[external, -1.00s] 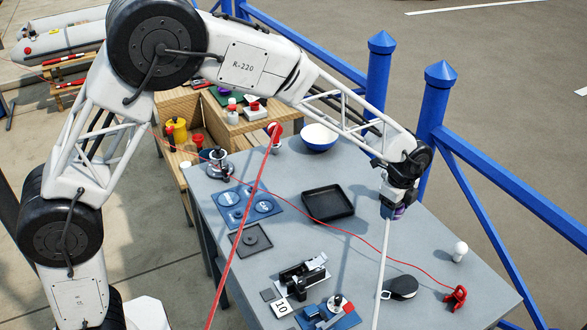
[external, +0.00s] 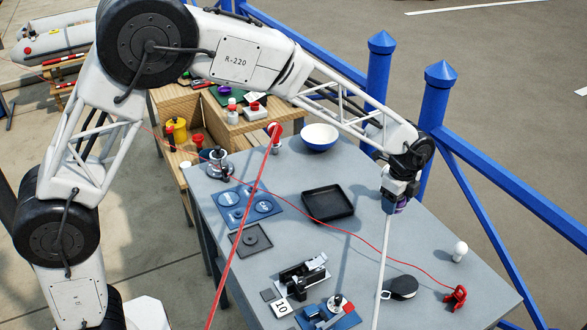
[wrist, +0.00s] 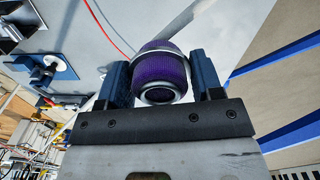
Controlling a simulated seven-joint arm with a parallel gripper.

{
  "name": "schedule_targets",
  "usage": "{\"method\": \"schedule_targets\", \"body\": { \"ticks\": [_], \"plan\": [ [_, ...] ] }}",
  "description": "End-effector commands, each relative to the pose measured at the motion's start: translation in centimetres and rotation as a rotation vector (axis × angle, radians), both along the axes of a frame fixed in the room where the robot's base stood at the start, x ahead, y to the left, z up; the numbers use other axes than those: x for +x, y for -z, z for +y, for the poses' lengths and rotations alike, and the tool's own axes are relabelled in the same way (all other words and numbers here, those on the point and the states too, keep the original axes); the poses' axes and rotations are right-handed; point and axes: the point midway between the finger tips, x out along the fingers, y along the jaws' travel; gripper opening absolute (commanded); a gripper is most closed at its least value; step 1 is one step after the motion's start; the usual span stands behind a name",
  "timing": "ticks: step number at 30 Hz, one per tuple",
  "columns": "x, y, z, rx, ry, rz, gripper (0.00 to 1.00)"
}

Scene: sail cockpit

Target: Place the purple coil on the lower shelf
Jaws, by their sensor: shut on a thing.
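The purple coil (wrist: 160,72) is a ribbed purple cylinder with pale rims. In the wrist view it sits between the two blue fingers of my gripper (wrist: 162,80), which is shut on it. In the external view my gripper (external: 395,204) holds the coil (external: 402,207) over the right part of the grey table, apparently a little above its top. A wooden stepped unit stands behind the table at left, with a lower level (external: 178,153) in front of a higher one (external: 235,128). The table hides part of the lower level.
The grey table (external: 350,240) carries a black tray (external: 328,203), a white-and-blue bowl (external: 320,136), blue plates (external: 246,204) and a black clamp (external: 303,275). Yellow and red items (external: 177,130) stand on the lower wooden level. A red line crosses the table. Blue railings (external: 432,110) rise behind my gripper.

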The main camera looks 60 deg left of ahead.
Motion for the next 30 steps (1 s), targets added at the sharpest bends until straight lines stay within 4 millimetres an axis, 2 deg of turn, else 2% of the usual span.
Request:
{"method": "schedule_targets", "body": {
  "ticks": [4, 11, 20, 30],
  "plan": [
    [0.1, -2.7, 0.0, 0.0, 0.0, -0.004, 0.33],
    [0.3, -2.6, 3.9, 0.0, -0.062, -0.001, 0.33],
    [0.1, -2.5, 11.6, 0.0, -0.183, 0.0, 0.33],
    [-1.0, -2.5, 20.7, 0.0, -0.33, 0.0, 0.33]
  ]
}}
